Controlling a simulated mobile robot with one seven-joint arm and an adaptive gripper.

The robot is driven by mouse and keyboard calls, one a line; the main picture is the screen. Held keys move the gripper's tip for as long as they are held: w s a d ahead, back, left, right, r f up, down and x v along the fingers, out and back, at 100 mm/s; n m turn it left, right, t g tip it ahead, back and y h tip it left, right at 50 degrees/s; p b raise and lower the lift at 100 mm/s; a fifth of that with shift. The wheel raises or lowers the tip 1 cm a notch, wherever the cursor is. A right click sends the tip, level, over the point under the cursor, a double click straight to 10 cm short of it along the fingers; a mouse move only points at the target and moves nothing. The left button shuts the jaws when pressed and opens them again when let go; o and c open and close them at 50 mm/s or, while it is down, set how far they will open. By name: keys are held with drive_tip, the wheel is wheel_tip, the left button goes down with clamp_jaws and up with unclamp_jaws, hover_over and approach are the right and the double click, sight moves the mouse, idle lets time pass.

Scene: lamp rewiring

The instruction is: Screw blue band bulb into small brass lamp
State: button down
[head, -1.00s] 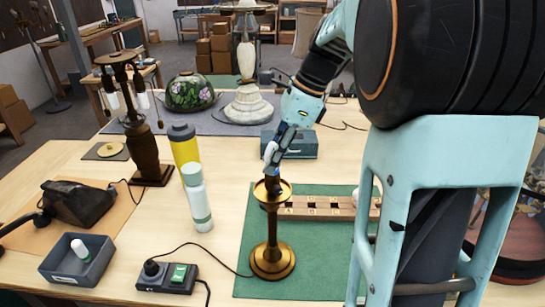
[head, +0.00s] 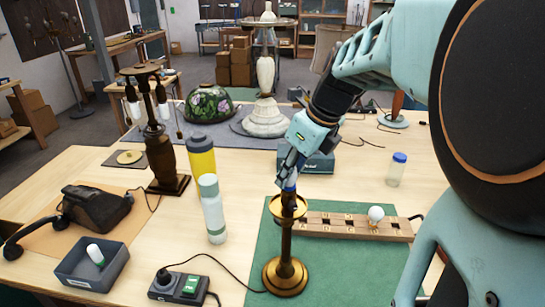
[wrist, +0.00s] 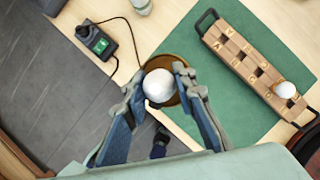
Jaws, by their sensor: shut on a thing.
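The small brass lamp (head: 286,245) stands upright on the green mat, with a round dish near its top. My gripper (head: 290,182) points down at the lamp top in the head view. In the wrist view my gripper (wrist: 155,85) is shut on a white globe bulb (wrist: 158,86), one finger on each side. The bulb overlaps the lamp's brass dish (wrist: 176,62) from above. Its blue band cannot be made out, and its base and the socket are hidden below the globe. I cannot tell how far the bulb sits in the socket.
A wooden lettered rack (head: 345,230) on the green mat (head: 335,270) holds another white bulb (head: 376,213). A switch box (head: 180,287) with a cord lies left of the lamp. A white-green bottle (head: 213,212) and a yellow bottle (head: 201,158) stand left.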

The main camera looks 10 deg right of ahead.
drive_tip(key=shift+m, duration=0.5)
drive_tip(key=c, duration=1.5)
unclamp_jaws()
drive_tip(key=shift+o, duration=0.5)
drive_tip(key=o, duration=0.3)
